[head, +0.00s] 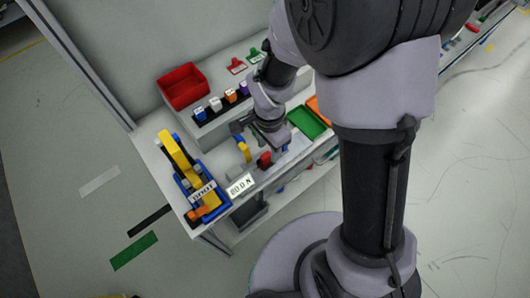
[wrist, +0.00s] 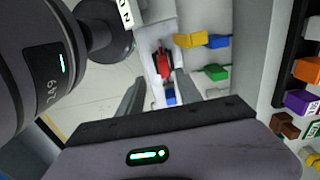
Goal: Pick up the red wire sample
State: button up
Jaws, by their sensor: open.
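The red wire sample (wrist: 163,64) shows in the wrist view as a small red piece with dark parts on a pale surface. It lies ahead of my gripper (wrist: 160,82), between the lines of its two fingers. The fingers are apart, with nothing held between them. In the head view a red piece (head: 265,160), which looks like the same sample, is on the bench just below my gripper (head: 268,142). My wrist hides part of the bench there.
Yellow (wrist: 188,40), blue (wrist: 218,41) and green (wrist: 216,72) pieces lie right of the sample; another blue piece (wrist: 171,97) is nearer my gripper.

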aim_at(266, 155)
jog(key=f, duration=0.2)
jog(key=f+b, duration=0.1)
jog(key=f, duration=0.1)
jog(key=f+b, duration=0.1)
jog(key=f, duration=0.1)
jog(key=shift+w+a, duration=0.3)
jog(key=shift+a, duration=0.05)
jog(key=shift+r, duration=0.15)
grip_shut()
